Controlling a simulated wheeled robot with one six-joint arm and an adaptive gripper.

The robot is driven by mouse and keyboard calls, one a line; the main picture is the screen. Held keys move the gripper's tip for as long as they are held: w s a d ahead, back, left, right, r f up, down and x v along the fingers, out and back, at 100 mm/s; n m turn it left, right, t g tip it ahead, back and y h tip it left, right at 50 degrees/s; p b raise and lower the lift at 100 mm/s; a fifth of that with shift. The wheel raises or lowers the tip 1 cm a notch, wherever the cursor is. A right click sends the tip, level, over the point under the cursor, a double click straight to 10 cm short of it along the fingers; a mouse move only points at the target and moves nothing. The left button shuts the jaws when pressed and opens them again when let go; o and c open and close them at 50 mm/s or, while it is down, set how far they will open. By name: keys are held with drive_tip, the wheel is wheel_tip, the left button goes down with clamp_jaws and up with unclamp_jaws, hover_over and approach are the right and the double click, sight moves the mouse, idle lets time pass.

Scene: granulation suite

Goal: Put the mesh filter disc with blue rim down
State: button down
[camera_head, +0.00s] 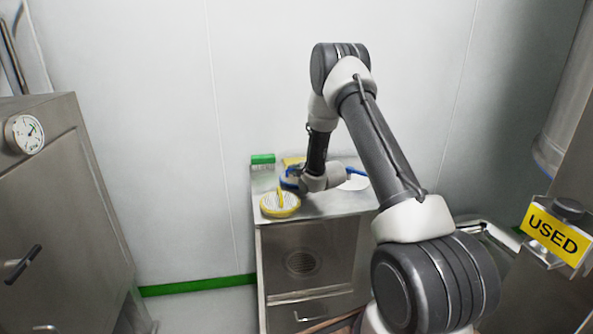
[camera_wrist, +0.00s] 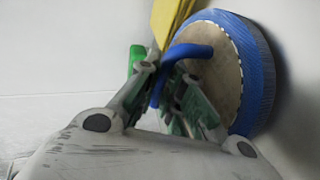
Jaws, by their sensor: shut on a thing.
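The mesh filter disc with blue rim (camera_wrist: 262,72) fills the upper right of the wrist view, with a tan mesh face and a bent blue handle (camera_wrist: 188,51). My gripper (camera_wrist: 165,78) is shut on that handle. In the head view my gripper (camera_head: 301,180) is low over the steel cabinet top (camera_head: 325,206), and blue parts of the held disc (camera_head: 288,182) show at its left. The arm hides much of the disc there. I cannot tell whether the disc touches the top.
A yellow-rimmed disc (camera_head: 281,206) lies at the cabinet's front left. A green block (camera_head: 262,159) and a yellow block (camera_head: 293,161) stand at the back. A white, blue-edged item (camera_head: 353,183) is partly hidden at right. A yellow USED sign (camera_head: 553,236) is far right.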

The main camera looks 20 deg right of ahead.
drive_tip(key=c, duration=1.5)
unclamp_jaws()
drive_tip(key=shift+c, duration=0.2)
